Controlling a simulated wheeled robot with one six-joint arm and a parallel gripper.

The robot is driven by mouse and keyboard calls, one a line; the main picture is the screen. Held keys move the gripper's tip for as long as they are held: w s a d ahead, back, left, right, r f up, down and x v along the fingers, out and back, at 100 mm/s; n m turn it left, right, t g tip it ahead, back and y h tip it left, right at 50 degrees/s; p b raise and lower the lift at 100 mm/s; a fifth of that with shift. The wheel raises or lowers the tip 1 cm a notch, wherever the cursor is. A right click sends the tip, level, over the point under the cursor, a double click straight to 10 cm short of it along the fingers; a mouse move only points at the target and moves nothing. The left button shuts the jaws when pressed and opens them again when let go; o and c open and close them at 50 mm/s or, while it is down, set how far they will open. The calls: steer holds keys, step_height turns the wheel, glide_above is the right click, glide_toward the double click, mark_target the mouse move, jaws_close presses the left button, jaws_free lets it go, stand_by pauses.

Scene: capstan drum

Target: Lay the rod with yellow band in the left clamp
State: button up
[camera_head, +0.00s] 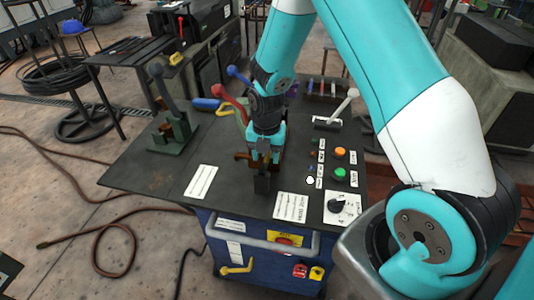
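The left clamp (172,132) is a dark green block with brownish jaws and a raised grey lever, at the left of the dark bench top. I see no rod in it. My gripper (262,186) points down over the middle of the bench, to the right of the left clamp and well apart from it. Its fingers are small and dark, and I cannot tell whether they are open or hold anything. Several short upright rods (321,88) stand at the back right of the bench. I cannot make out a yellow band on any of them.
A red lever (229,92) and a blue-handled lever (237,74) rise close behind my gripper. A blue handle (207,104) lies left of them. A white lever (346,104) and a button panel (340,174) are at right. The bench's front left is clear except for a label.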

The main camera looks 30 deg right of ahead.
step_height(320, 180, up, 17)
steer(key=b, duration=0.1)
steer(key=shift+r, duration=0.2)
stand_by(0.4)
steer(key=shift+c, duration=0.4)
stand_by(0.8)
